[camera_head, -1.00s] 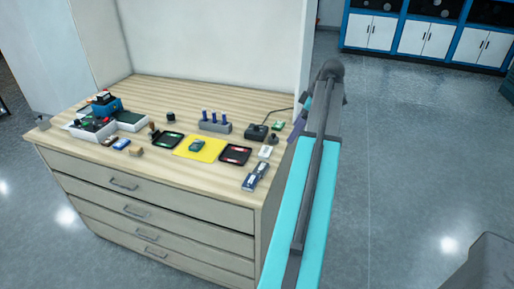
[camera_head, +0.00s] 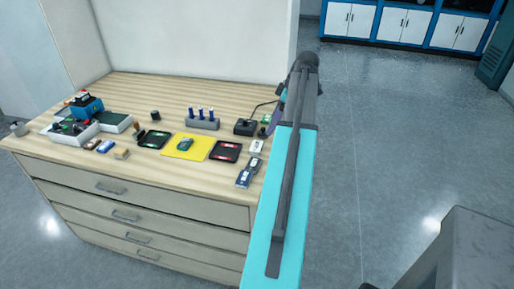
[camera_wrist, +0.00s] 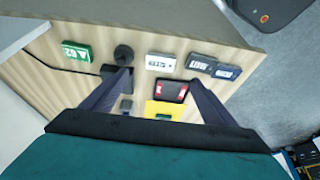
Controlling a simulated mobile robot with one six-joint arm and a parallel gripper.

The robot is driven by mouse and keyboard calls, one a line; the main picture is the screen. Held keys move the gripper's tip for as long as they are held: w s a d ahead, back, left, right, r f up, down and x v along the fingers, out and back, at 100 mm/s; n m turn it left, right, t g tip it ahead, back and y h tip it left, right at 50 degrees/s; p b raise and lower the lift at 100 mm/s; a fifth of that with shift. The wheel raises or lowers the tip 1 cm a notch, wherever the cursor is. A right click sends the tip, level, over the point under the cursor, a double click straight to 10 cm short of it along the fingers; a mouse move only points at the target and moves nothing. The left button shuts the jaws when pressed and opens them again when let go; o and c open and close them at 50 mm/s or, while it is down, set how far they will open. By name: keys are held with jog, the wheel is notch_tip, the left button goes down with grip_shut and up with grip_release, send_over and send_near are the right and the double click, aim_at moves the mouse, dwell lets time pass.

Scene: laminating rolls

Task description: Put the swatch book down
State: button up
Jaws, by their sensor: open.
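My gripper (camera_wrist: 160,77) is open in the wrist view, with nothing held between its two dark fingers. It hangs above the right part of the wooden worktop. I cannot tell for certain which thing is the swatch book. A small green item lies on a yellow mat (camera_head: 205,142), and the mat shows partly in the wrist view (camera_wrist: 163,108). A black tray with red marks (camera_wrist: 172,91) shows between the fingers. In the head view my arm hides most of the gripper and the worktop's right edge.
A green box (camera_wrist: 76,51), a white labelled box (camera_wrist: 161,62) and dark blue boxes (camera_wrist: 227,71) lie near the fingertips. A grey rack with blue pegs (camera_head: 202,124) and a black tray (camera_head: 154,139) stand left. A cluttered white bin (camera_head: 72,132) is farther left.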

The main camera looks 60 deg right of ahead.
jog(key=p, duration=0.2)
send_near(259, 146)
jog(key=shift+x, duration=1.3)
jog(key=shift+a, duration=0.1)
jog(key=shift+p+x, duration=0.8)
jog(key=shift+x, duration=1.75)
jog(key=c, duration=1.2)
